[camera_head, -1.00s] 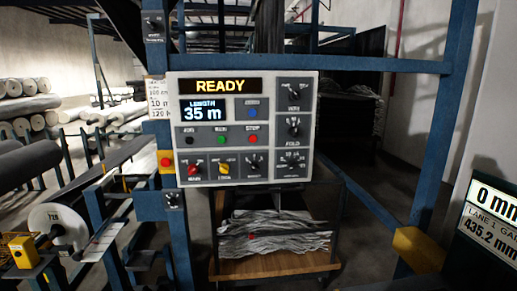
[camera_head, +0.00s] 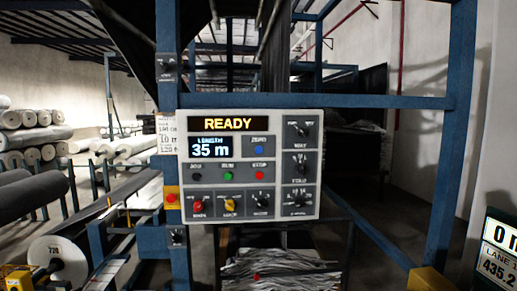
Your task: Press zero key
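A control panel (camera_head: 228,181) with a light grey frame is fixed to the blue machine frame at the middle of the view. Its top display reads READY, and a smaller display (camera_head: 209,147) reads LENGTH 35 m. The blue button (camera_head: 259,150) to the right of that display has a label above it that looks like ZERO. Below sit a black, a green (camera_head: 228,176) and a red button (camera_head: 259,175), then several rotary knobs. Neither of my grippers shows in the view.
Blue posts and a crossbar (camera_head: 390,102) frame the panel. A red button on a yellow box (camera_head: 171,198) is on the left post. Grey rolls (camera_head: 35,135) lie at the left. A readout screen (camera_head: 497,250) stands at the lower right. A cart with grey material (camera_head: 280,270) is below.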

